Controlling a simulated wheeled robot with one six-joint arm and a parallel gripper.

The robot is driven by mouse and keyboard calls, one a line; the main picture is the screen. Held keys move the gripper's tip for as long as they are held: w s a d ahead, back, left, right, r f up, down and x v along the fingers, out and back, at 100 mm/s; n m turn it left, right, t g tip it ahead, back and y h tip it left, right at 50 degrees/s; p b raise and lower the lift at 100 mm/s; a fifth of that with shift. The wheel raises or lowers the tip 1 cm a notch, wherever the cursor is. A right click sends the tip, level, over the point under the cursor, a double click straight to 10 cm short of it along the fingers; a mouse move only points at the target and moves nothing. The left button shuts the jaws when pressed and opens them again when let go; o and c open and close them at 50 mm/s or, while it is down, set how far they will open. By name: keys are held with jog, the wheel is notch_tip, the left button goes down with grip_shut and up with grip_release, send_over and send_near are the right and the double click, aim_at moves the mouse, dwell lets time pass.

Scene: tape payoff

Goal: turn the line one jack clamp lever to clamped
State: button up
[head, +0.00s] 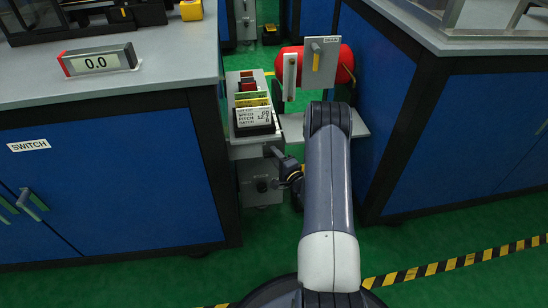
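A grey upright plate (325,68) with a small label at its top edge stands in the gap between the blue cabinets. A short lever with a yellow grip (316,60) hangs downward on its face; I take it for the clamp lever, but the label is too small to read. A red cylinder (345,62) lies behind the plate. My gripper (271,152) is below and left of the lever, apart from it, beside the narrow grey stand. It is small and dark, and its fingers cannot be made out clearly. My arm's elbow rises just below the plate.
Blue cabinets (100,190) flank the gap closely. A counter display reading 0.0 (98,62) sits at left. Striped tape (440,267) crosses the green floor.

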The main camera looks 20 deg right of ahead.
jog(key=shift+w, duration=0.6)
grip_shut()
